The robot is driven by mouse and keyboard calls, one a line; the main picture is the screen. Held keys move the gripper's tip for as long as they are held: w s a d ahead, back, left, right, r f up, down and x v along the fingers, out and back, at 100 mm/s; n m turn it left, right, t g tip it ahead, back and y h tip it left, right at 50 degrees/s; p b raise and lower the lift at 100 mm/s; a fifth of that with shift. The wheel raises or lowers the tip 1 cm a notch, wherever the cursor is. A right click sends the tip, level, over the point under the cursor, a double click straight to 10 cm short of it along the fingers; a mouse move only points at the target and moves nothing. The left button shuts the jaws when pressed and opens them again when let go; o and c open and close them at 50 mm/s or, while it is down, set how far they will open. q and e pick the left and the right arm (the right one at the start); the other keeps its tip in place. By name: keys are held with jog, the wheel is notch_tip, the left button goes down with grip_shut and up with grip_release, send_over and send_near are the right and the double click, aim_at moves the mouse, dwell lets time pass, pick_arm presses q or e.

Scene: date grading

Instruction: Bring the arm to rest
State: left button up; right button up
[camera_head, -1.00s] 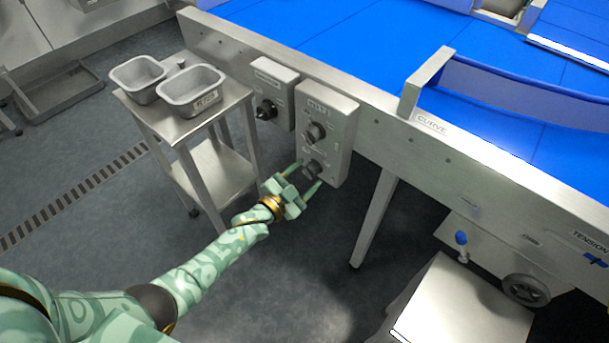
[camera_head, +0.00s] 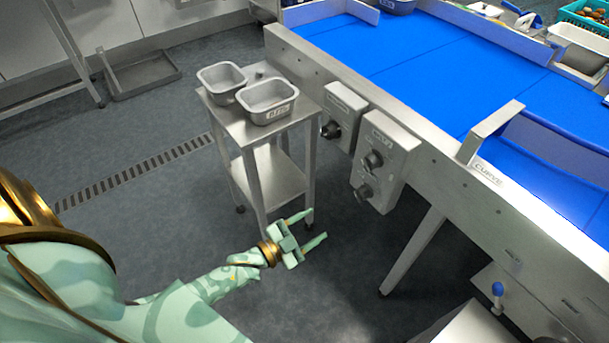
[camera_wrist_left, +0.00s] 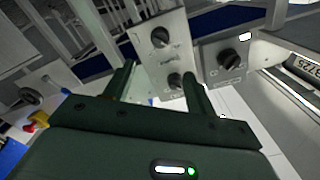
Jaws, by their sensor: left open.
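My left gripper (camera_head: 312,230) is open and empty, its two pale green fingers spread apart. In the head view it hangs over the floor, in front of the small steel stand and below the two-knob control box (camera_head: 384,162). In the left wrist view its fingers (camera_wrist_left: 160,85) appear dark, with the two-knob box (camera_wrist_left: 163,50) beyond them. The fingers look apart from the box and its knobs. My right gripper is in neither view.
A steel stand (camera_head: 233,119) carries two grey bins (camera_head: 222,82) (camera_head: 267,99). A one-knob box (camera_head: 342,115) is beside the two-knob box on the blue conveyor's side rail (camera_head: 440,145). A conveyor leg (camera_head: 412,252) stands right of my gripper.

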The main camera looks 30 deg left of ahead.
pick_arm(q)
jog(key=shift+s+a, duration=0.25)
jog(key=shift+s, duration=0.35)
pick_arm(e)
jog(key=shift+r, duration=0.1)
pick_arm(q)
jog(key=s+a+f+n+g+y+p, duration=0.1)
jog(key=s+a+f+n+g+y, duration=0.2)
jog(key=s+f, duration=0.4)
jog(key=s+a+f+n+g+y+p, duration=0.1)
jog(key=s+f+n+g+y, duration=0.1)
jog(key=s+f+g, duration=0.6)
jog(key=s+d+f+n+g+p, duration=0.1)
jog(key=s+f+g+p, duration=0.1)
jog(key=s, duration=1.3)
jog(key=s+d+f+g+y+p, duration=0.1)
jog(key=s+f+g+p, duration=0.2)
jog(key=s, duration=1.3)
jog(key=shift+d+n+g+p, duration=0.35)
jog(key=shift+n+g+p, duration=0.05)
jog(key=shift+g, duration=0.1)
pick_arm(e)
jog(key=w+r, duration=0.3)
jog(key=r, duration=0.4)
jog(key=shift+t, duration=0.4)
